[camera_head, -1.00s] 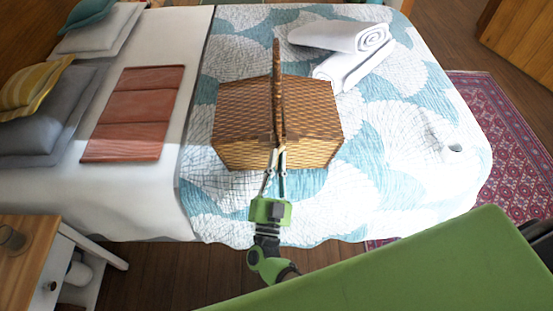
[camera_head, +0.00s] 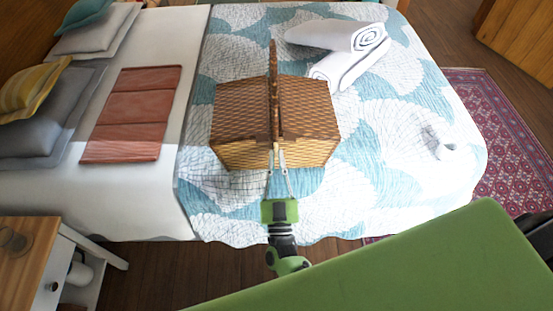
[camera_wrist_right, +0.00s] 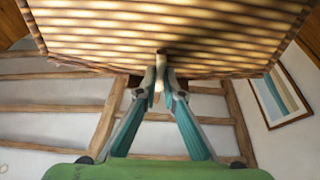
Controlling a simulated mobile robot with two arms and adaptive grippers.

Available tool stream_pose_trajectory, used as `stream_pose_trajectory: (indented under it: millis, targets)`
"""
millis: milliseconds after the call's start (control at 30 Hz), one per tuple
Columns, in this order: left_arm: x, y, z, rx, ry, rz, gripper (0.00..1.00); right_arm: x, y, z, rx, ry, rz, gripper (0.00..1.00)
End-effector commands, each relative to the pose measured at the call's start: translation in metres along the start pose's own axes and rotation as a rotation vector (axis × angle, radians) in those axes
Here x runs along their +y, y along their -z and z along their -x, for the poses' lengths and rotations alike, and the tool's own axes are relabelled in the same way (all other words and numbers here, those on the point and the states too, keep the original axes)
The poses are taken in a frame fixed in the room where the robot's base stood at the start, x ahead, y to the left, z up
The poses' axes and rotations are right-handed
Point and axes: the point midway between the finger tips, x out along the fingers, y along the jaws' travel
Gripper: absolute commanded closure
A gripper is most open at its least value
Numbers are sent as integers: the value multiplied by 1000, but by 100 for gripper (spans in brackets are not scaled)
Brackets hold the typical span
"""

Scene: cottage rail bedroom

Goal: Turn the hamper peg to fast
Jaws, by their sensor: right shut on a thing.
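The wicker hamper (camera_head: 312,110) stands on the bed, its two lid halves down and its tall handle (camera_head: 274,85) upright across the middle. My right gripper (camera_head: 279,158) reaches its front face from the near side, fingertips at the middle just below the lid edge. In the right wrist view the fingertips (camera_wrist_right: 162,82) are close together against the hamper's wicker wall (camera_wrist_right: 100,38), shut on a small peg (camera_wrist_right: 160,62). The fingers mostly hide the peg, so its turn cannot be read. My left gripper is not in view.
The hamper rests on a blue and white quilt (camera_head: 410,130). Rolled white towels (camera_head: 345,65) lie behind it to the right. A folded red cloth (camera_head: 132,115) and pillows lie left. A nightstand (camera_head: 28,250) stands at the lower left.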

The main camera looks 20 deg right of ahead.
Motion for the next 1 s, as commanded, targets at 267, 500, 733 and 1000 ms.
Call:
stream_pose_trajectory:
  millis: [267,500,733,1000]
  targets:
    - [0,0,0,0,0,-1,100,0,2,-2,6,-1,2,100]
    - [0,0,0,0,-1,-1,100,0,1,-1,4,-1,1,75]
    - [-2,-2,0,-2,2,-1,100,0,0,2,1,-1,1,75]
    - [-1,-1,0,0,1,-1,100,0,-1,48,-3,-1,1,75]
